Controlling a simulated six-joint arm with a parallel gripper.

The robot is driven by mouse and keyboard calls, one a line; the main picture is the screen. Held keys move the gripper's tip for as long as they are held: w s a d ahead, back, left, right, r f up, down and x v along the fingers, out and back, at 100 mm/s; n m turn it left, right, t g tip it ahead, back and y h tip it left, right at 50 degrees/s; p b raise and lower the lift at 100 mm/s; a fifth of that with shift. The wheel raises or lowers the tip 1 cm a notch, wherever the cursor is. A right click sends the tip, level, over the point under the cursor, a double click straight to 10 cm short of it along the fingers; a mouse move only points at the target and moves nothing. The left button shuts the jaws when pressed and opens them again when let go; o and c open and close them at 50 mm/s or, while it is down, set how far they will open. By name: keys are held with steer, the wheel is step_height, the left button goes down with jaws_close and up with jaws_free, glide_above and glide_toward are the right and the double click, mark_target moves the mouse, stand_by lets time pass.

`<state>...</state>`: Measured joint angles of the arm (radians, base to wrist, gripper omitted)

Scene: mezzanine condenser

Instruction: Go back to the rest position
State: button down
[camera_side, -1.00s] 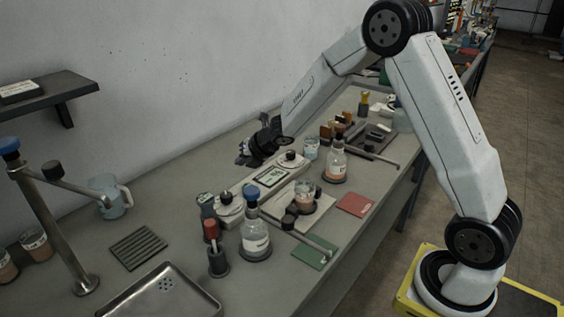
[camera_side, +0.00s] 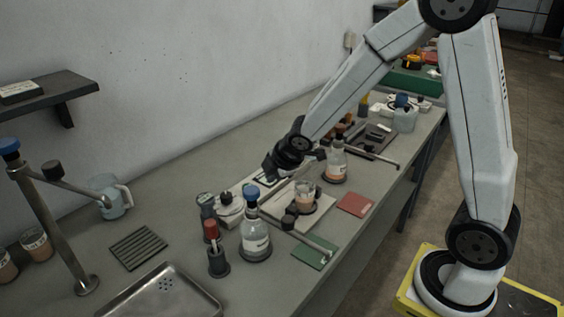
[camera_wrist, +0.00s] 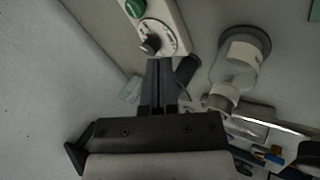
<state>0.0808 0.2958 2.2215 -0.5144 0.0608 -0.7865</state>
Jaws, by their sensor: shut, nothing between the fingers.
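My gripper (camera_side: 270,168) hangs above the bench in the side view, over the back part of the hotplate-like device (camera_side: 238,202). In the wrist view my gripper (camera_wrist: 159,62) has its two dark fingers together, with nothing between them. The fingertips point toward the white device's dial (camera_wrist: 152,42), and a green round button (camera_wrist: 134,8) shows beyond it. In the side view my gripper hides part of the device and its display.
A blue-capped bottle (camera_side: 255,236) and a red-topped tool in a holder (camera_side: 216,255) stand nearer. Bench surface along the wall (camera_side: 190,172) is clear.

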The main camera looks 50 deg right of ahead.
steer(key=s+a+m+g, duration=0.2)
steer(key=s+m, duration=0.5)
steer(key=s+a+f+m+g+y, duration=0.1)
steer(key=s+a+m+g, duration=0.1)
steer(key=s+m, duration=0.4)
steer(key=s, duration=0.2)
steer(key=shift+s+m, duration=0.3)
steer(key=shift+m, duration=0.1)
steer(key=shift+w, duration=0.15)
steer(key=w+d+r+g, duration=0.1)
steer(key=w+d+r, duration=0.1)
steer(key=w, duration=0.7)
steer(key=w+d+r, duration=0.2)
steer(key=w, duration=0.7)
steer(key=w+d+r+g, duration=0.1)
steer(key=w+d+r, duration=0.2)
steer(key=w, duration=0.6)
steer(key=shift+g, duration=0.3)
steer(key=shift+f, duration=0.15)
